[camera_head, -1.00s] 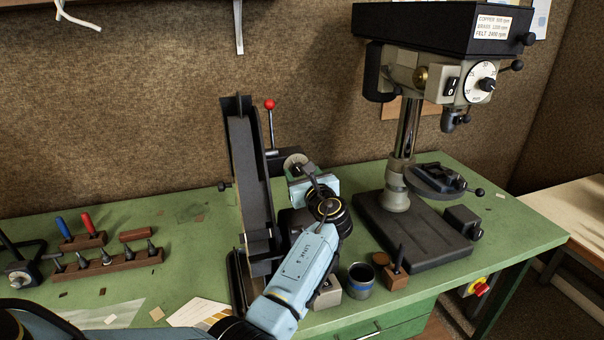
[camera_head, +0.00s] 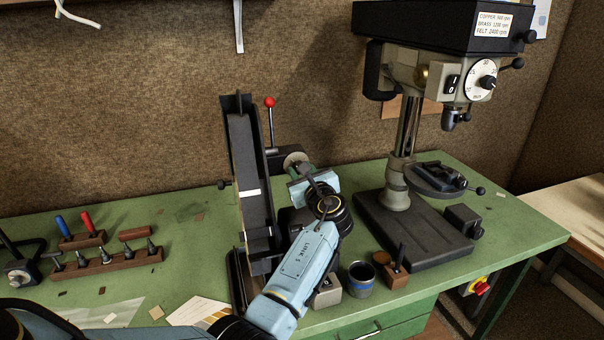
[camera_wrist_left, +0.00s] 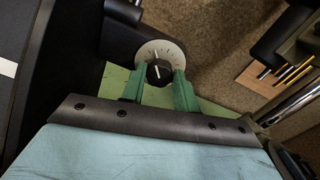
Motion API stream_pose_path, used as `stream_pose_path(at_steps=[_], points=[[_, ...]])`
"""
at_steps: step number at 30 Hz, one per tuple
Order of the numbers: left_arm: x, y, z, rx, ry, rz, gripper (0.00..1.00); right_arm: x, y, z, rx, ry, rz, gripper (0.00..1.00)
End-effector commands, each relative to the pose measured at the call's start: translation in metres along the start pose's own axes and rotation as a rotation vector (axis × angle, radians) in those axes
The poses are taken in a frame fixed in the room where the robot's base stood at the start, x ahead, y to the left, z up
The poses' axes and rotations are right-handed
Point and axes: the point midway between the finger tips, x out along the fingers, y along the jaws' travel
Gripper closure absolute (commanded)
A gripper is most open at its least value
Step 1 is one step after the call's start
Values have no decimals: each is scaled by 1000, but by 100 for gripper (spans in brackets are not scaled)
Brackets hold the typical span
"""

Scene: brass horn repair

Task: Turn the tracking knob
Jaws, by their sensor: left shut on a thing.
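The tracking knob (camera_wrist_left: 158,72) is a small black knob with a white pointer line. It sits in front of a pale round dial (camera_wrist_left: 162,50) with tick marks, on the side of the black belt sander (camera_head: 245,150). In the head view the dial (camera_head: 294,158) shows just beyond my left gripper (camera_head: 300,170). In the left wrist view my left gripper (camera_wrist_left: 158,88) has its green fingers on either side of the knob, shut on it. The knob is mostly hidden in the head view. My right gripper is in neither view.
A red-tipped lever (camera_head: 269,102) rises behind the sander. A drill press (camera_head: 410,230) stands to the right. A dark cup (camera_head: 361,281) and a small wooden block (camera_head: 396,277) are near the front edge. Tool racks (camera_head: 105,262) sit at left. A white stripe (camera_head: 250,192) crosses the belt.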

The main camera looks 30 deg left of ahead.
Motion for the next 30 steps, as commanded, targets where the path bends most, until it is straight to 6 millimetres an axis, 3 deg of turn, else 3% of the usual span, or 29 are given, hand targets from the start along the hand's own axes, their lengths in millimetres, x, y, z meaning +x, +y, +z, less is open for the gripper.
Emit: stream_pose_path(at_steps=[15, 30], points=[[0, 2, -2, -340, 13, 2, 93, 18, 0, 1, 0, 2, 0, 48], [0, 2, -1, -434, 17, 4, 93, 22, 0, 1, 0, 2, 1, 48]])
